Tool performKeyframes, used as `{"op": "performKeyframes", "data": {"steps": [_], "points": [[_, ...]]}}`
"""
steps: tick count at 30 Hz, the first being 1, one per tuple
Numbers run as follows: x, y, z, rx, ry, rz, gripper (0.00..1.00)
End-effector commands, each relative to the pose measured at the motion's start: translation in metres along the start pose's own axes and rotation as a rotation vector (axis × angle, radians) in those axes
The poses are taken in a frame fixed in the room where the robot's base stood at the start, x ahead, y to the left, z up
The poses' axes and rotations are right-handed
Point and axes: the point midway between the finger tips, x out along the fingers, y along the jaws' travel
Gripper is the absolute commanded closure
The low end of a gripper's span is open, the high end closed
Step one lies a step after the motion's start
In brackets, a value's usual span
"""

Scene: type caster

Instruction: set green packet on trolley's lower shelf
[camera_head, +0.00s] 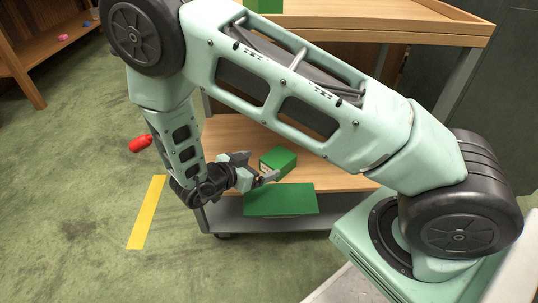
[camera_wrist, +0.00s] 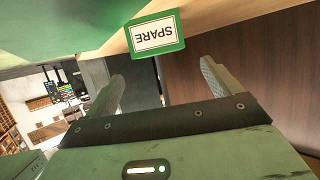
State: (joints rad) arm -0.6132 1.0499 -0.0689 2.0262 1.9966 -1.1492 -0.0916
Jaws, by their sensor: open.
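The trolley's lower shelf (camera_head: 228,132) is a wooden board under the upper top. A small green box, which looks like the green packet (camera_head: 280,161), rests on it. A flat green piece (camera_head: 281,199) lies at the shelf's front edge. My gripper (camera_head: 260,171) is low over the shelf, open, its fingertips at the near left side of the box. In the wrist view my open fingers (camera_wrist: 162,76) have nothing between them. A green block with an upside-down white "SPARE" label (camera_wrist: 156,33) is just beyond them; I take it for the same box.
The wooden upper shelf (camera_head: 440,22) overhangs the lower one and carries another green item (camera_head: 265,5), partly cut off. A red object (camera_head: 140,144) and a yellow strip (camera_head: 147,212) are on the green floor to the left. My arm hides much of the trolley.

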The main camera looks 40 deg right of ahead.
Motion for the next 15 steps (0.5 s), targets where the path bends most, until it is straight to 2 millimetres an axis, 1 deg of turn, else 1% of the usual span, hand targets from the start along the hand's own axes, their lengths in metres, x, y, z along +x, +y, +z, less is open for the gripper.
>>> {"op": "performKeyframes", "data": {"steps": [1, 3, 6, 10, 15], "points": [[-0.011, -0.001, -0.003, 0.000, -0.002, -0.002, 0.10], [-0.022, 0.000, -0.003, -0.001, -0.002, -0.001, 0.10], [-0.034, -0.001, -0.002, -0.001, 0.000, -0.001, 0.10], [-0.041, 0.000, 0.000, -0.001, 0.000, 0.000, 0.10], [-0.042, 0.000, 0.001, -0.001, 0.001, 0.001, 0.10]]}}
